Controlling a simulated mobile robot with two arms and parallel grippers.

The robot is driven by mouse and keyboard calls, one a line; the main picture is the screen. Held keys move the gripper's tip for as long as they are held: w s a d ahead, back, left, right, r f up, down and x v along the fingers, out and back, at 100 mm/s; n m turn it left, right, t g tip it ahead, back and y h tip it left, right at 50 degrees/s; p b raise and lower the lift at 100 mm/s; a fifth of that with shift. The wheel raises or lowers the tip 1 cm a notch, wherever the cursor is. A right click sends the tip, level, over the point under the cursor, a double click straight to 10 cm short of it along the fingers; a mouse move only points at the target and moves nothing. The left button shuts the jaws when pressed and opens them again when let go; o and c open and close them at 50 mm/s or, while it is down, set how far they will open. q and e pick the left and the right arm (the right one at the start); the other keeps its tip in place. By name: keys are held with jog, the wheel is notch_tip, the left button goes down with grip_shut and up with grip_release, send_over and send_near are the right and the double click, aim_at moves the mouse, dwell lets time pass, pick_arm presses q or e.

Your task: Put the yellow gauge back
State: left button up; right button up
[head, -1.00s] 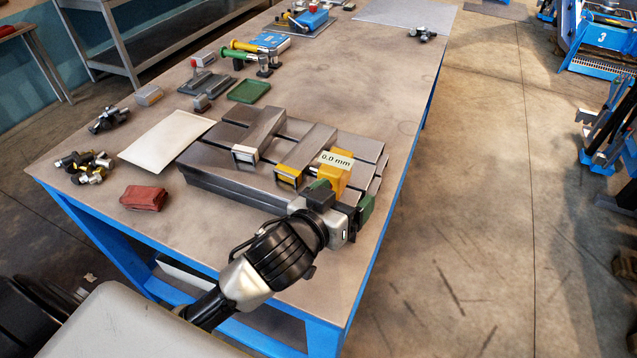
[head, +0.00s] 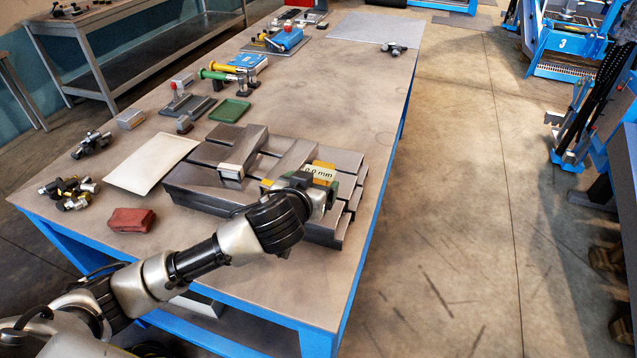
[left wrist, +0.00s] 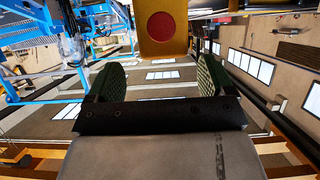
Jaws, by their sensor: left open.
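A yellow block-shaped gauge (head: 325,168) with a "0.0 mm" label sits on the right part of a grey slotted metal fixture (head: 195,187) on the workbench. My left gripper (head: 318,184), with green finger pads, is right at its near side and hides its lower part. In the left wrist view a yellow block face with a red disc (left wrist: 160,27) lies just beyond the open fingers (left wrist: 158,78). Nothing shows between the fingers, and I cannot tell whether they touch the gauge. My right gripper is out of view.
A white sheet (head: 150,165), a red cloth-like pouch (head: 131,220) and small fittings (head: 70,191) lie left of the fixture. A green tray (head: 229,110) and tools with yellow and green handles (head: 213,73) lie behind it.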

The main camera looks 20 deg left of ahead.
aim_at(316, 179)
pick_arm(q)
jog(key=x, duration=0.1)
jog(key=p+x, duration=0.1)
jog(key=x, duration=0.2)
jog(key=shift+w+a+p, duration=0.1)
jog(key=shift+a+p, duration=0.15)
jog(key=shift+p, duration=0.05)
jog(key=shift+w+f, duration=0.2)
jog(key=shift+w, duration=0.1)
jog(key=shift+s, duration=0.1)
jog(key=c, duration=1.3)
